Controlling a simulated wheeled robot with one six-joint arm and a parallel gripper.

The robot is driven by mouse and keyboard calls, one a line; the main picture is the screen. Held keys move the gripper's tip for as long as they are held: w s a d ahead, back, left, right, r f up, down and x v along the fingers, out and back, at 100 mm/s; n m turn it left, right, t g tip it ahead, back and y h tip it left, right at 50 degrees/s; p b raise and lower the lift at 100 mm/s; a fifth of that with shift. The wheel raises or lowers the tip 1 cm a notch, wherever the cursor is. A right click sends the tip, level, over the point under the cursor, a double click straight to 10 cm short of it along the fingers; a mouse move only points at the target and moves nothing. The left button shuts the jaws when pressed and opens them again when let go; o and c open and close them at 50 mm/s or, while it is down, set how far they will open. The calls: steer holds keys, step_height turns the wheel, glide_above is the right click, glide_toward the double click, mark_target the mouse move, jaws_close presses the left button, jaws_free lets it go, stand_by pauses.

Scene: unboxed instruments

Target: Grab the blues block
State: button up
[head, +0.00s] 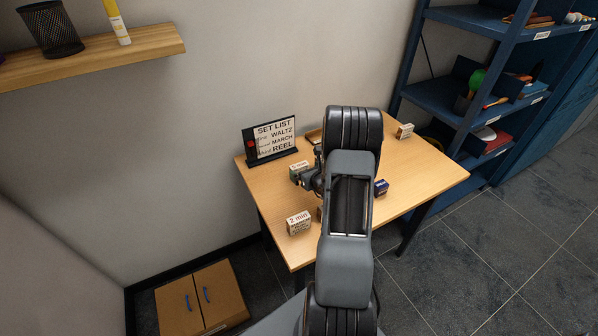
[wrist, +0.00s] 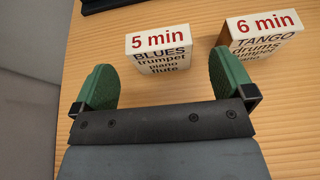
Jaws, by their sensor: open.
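The blues block (wrist: 161,52) is a small white and tan block in the wrist view, marked "5 min BLUES trumpet piano flute". It stands upright on the wooden table, just beyond and between my fingertips. My gripper (wrist: 165,80) is open, with its two green fingers apart on either side of the block's near edge. Nothing is held. The "6 min TANGO" block (wrist: 261,38) stands to the right of the blues block, beyond the right finger. In the head view my arm hides part of the tabletop.
In the head view a "SET LIST" sign (head: 271,140) stands at the table's back left, listing waltz, march, reel. A "2 min" block (head: 298,223) is at the front left, a dark blue block (head: 381,188) right of my arm, another block (head: 405,131) near the blue shelf (head: 460,105).

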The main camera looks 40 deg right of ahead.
mark_target(301, 167)
steer(key=shift+p+x, duration=0.6)
steer(key=shift+x, duration=2.15)
steer(key=shift+w+a+r, duration=0.1)
steer(key=shift+r, duration=0.1)
steer(key=c, duration=0.9)
steer(key=shift+o, duration=0.2)
steer(key=shift+r, duration=0.1)
